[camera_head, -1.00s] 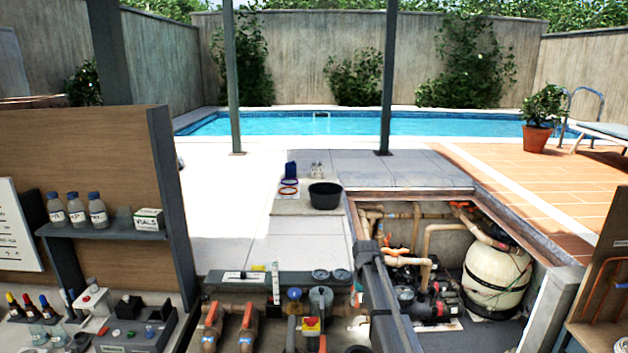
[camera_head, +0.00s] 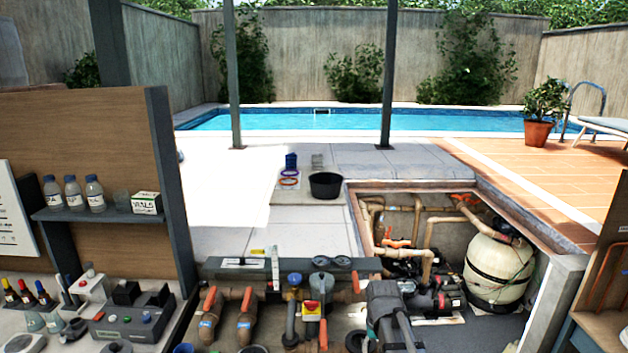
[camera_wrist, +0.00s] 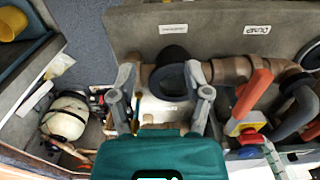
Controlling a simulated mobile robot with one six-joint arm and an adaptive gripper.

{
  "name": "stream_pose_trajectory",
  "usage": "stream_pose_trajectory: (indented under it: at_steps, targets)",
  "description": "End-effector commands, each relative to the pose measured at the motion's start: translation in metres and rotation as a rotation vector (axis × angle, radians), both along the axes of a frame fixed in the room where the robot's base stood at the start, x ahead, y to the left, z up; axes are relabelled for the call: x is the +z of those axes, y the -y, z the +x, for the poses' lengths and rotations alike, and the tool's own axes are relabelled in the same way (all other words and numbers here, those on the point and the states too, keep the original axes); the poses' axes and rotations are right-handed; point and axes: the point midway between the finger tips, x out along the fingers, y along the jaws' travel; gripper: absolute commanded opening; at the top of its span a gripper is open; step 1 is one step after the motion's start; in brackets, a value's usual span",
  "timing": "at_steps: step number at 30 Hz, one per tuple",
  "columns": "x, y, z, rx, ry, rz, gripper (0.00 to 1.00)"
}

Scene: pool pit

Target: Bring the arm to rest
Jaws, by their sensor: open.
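My gripper (camera_wrist: 160,76) shows in the wrist view with its two grey fingers spread apart and nothing held between them. Beyond the fingers is a brown pipe (camera_wrist: 230,68) with a dark round fitting (camera_wrist: 174,55); I cannot tell the distance to it, but no contact shows. In the head view my dark grey arm stands at the lower middle, in front of the pit and right of the valve pipework. The fingers cannot be made out there.
Pipework with orange-handled valves (camera_head: 246,308) and gauges (camera_head: 322,262) is close on the left. An open pit holds a pump (camera_head: 436,298) and a cream filter tank (camera_head: 494,268). A black bucket (camera_head: 325,186) stands behind on the paving. A bench with a tester (camera_head: 132,318) is at left.

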Motion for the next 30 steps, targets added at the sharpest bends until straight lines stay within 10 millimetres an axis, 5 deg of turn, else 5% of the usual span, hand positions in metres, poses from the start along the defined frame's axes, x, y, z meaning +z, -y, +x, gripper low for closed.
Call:
stream_pose_trajectory:
  at_steps: [1, 3, 9, 30]
  targets:
    - [-0.015, 0.001, -0.031, 0.0, 0.0, 0.0, 0.63]
    - [-0.023, 0.002, -0.055, 0.002, 0.0, 0.0, 0.63]
    - [-0.036, 0.004, -0.096, 0.005, 0.0, 0.0, 0.63]
    - [-0.037, 0.004, -0.102, 0.006, 0.0, 0.0, 0.63]
